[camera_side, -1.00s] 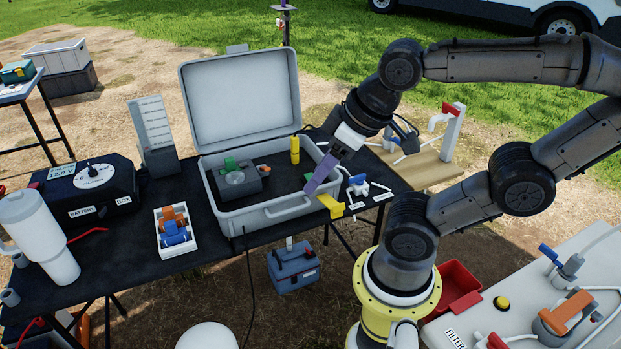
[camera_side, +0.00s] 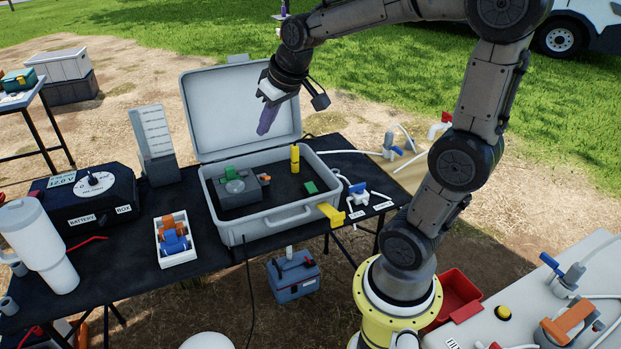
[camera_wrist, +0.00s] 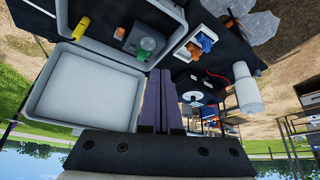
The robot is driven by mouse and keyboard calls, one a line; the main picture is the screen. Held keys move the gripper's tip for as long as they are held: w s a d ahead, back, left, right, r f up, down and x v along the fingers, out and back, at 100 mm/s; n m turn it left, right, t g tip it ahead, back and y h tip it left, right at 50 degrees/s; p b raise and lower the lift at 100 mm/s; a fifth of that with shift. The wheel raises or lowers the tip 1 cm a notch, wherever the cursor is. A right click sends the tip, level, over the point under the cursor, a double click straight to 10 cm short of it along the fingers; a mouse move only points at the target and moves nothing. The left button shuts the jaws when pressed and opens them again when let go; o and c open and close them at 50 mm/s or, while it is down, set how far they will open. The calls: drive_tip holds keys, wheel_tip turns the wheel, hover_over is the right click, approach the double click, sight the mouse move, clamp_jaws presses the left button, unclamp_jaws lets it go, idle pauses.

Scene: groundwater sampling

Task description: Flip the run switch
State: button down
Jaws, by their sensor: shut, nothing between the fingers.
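No part is labelled as a run switch that I can read. A dark control unit (camera_side: 238,192) sits in the open grey case (camera_side: 278,224), with a green part (camera_side: 231,172) on it and an orange part (camera_side: 264,179) at its right side. The unit also shows in the wrist view (camera_wrist: 140,38). A small green block (camera_side: 310,187) lies at the case's right inside. My gripper (camera_side: 264,131), with purple fingers, is shut and empty in the air above the case, in front of its raised lid. The fingers also show in the wrist view (camera_wrist: 160,75), touching nothing.
A yellow cylinder (camera_side: 295,158) stands in the case. A battery box (camera_side: 92,200) with a dial, a white tray (camera_side: 178,254) with orange and blue pieces, and a white tumbler (camera_side: 42,248) stand to the left. A yellow tab (camera_side: 330,214) juts at the case's front right.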

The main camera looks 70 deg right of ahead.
drive_tip(key=w+d+f+m+g, duration=0.1)
drive_tip(key=w+d+f+m, duration=0.1)
drive_tip(key=d+f, duration=0.35)
drive_tip(key=m+g, duration=0.3)
drive_tip(key=m, duration=0.1)
hover_over(310, 185)
drive_tip(key=s+a, duration=0.2)
wheel_tip(310, 185, down, 10)
drive_tip(key=r, duration=0.1)
drive_tip(key=shift+s+f, duration=0.1)
drive_tip(key=shift+f, duration=0.15)
drive_tip(key=shift+f, duration=0.1)
drive_tip(key=f, duration=0.4)
drive_tip(key=w+d+f, duration=0.1)
drive_tip(key=f, duration=0.3)
drive_tip(key=w+f, duration=0.1)
drive_tip(key=f, duration=0.4)
drive_tip(key=shift+d+f, duration=0.1)
drive_tip(key=shift+d, duration=0.25)
drive_tip(key=shift+f, duration=0.15)
